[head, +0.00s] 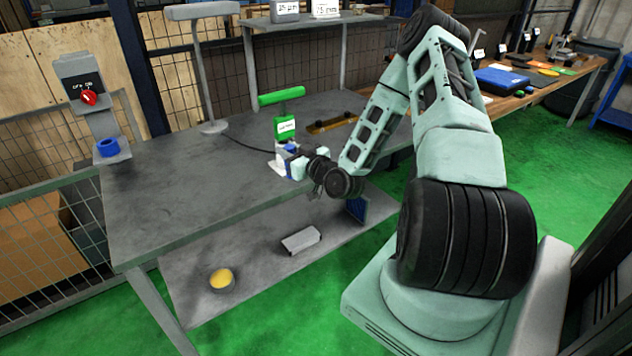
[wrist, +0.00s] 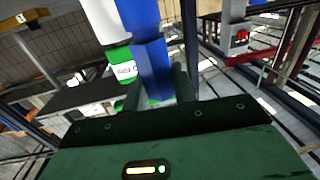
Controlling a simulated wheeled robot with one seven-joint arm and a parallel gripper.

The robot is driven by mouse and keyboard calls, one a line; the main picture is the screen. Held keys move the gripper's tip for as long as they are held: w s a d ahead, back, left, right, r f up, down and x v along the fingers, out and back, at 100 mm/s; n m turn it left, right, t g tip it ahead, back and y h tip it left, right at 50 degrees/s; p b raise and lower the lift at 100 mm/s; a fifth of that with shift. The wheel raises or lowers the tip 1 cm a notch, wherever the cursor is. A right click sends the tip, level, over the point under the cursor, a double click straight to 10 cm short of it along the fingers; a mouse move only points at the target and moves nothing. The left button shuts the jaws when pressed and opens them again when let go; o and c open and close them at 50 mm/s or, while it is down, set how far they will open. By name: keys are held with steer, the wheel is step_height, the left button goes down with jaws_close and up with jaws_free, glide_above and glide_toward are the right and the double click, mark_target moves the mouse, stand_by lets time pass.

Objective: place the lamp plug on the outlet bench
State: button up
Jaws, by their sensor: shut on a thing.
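My gripper (head: 294,163) is at the front edge of the grey bench (head: 190,165), near its right part. In the wrist view its fingers (wrist: 158,96) are shut on a long blue piece, which appears to be the lamp plug (wrist: 148,45). A little blue of the plug (head: 291,148) shows at the gripper in the head view. A dark cord runs from the grey desk lamp (head: 203,70) towards the gripper; its end is hidden there. A green labelled piece (head: 284,125) stands just behind the gripper, and also shows in the wrist view (wrist: 122,68).
A post with a red switch (head: 89,98) and a blue ring-shaped part (head: 108,147) stands at the bench's left end. The bench's left and middle are clear. A lower shelf (head: 190,300) holds a yellow-topped bowl (head: 222,280) and a grey block (head: 300,240).

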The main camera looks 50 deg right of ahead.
steer(key=d+r+m+h+b, duration=0.15)
steer(key=d+r, duration=0.35)
steer(key=d, duration=0.5)
steer(key=shift+h, duration=0.35)
steer(key=shift+s+d+f+p, duration=0.1)
steer(key=shift+f+p, duration=0.4)
steer(key=shift+f, duration=1.8)
steer(key=shift+s+f+p, duration=0.1)
steer(key=shift+f+p, duration=0.4)
steer(key=shift+f, duration=1.8)
steer(key=shift+f, duration=0.15)
steer(key=o, duration=1)
steer(key=shift+o, duration=0.2)
